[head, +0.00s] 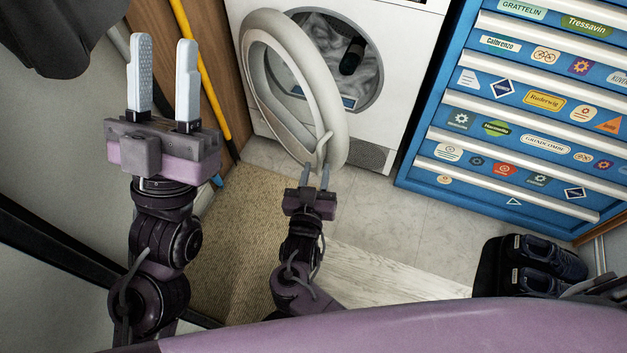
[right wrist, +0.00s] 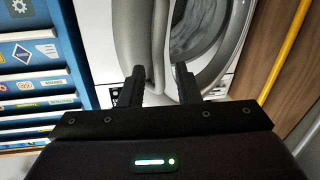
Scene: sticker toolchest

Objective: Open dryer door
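The white dryer (head: 404,60) stands at the back in the head view. Its round door (head: 255,85) is swung out from the opening, hinged toward the left. The drum holds light cloth and a dark bottle-like item (head: 352,57). My right gripper (head: 316,176) is at the lower part of the door, next to its handle (head: 323,149). In the right wrist view its fingers (right wrist: 160,85) stand apart, with the door's edge (right wrist: 157,45) just beyond and between them; contact is unclear. My left gripper (head: 163,78) is raised at the left, open and empty.
A blue tool chest (head: 410,177) covered in stickers stands right of the dryer. Yellow and grey poles (head: 203,70) lean by the wooden panel at left. Dark shoes (head: 540,262) sit at the lower right. Tiled floor (head: 385,225) before the dryer is clear.

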